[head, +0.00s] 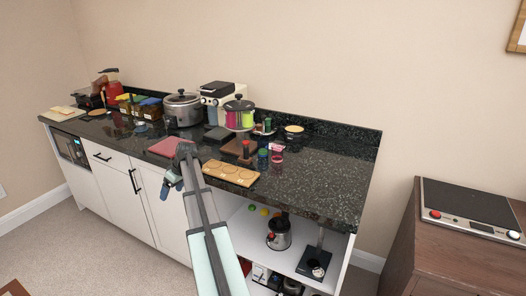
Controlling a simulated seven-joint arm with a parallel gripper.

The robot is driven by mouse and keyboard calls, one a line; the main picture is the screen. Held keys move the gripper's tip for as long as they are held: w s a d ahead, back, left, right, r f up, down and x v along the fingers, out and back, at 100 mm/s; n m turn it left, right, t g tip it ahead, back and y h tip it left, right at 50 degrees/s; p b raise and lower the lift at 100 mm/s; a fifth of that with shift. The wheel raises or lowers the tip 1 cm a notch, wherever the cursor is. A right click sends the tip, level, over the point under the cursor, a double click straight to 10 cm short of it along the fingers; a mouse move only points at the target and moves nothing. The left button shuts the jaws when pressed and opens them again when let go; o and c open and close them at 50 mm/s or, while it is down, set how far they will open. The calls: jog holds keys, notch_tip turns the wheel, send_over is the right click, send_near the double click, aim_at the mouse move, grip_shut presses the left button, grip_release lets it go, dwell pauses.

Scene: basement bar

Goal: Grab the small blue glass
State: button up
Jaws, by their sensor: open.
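A small blue glass (263,159) stands on the dark speckled counter (320,172), right of the middle. It is small in the picture; a pink item (277,158) is close on its right. My gripper (166,190) is in front of the counter's front edge, to the left of and nearer than the glass. It is open and hangs down from the arm, apart from the glass. Its fingertips are small and hard to make out.
A wooden board with round hollows (231,173) lies at the front edge, between my arm and the glass. A dark red mat (166,147) lies left. A pot (183,108) is behind. The counter's right part is clear.

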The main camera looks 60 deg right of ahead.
jog(key=s+d+r+t, duration=0.1)
jog(key=s+d+r, duration=0.1)
jog(key=d+r, duration=0.85)
notch_tip(320, 180, up, 12)
jog(key=m+g+h, duration=0.2)
jog(key=m+h, duration=0.2)
jog(key=m, duration=0.1)
send_over(263, 141)
jog(key=s+a, duration=0.4)
jog(key=s, duration=0.2)
jog(key=shift+t, duration=0.3)
jog(key=x, duration=1.3)
jog(key=shift+w+f, duration=0.2)
jog(key=c, duration=1.2)
jog(key=shift+r, duration=0.2)
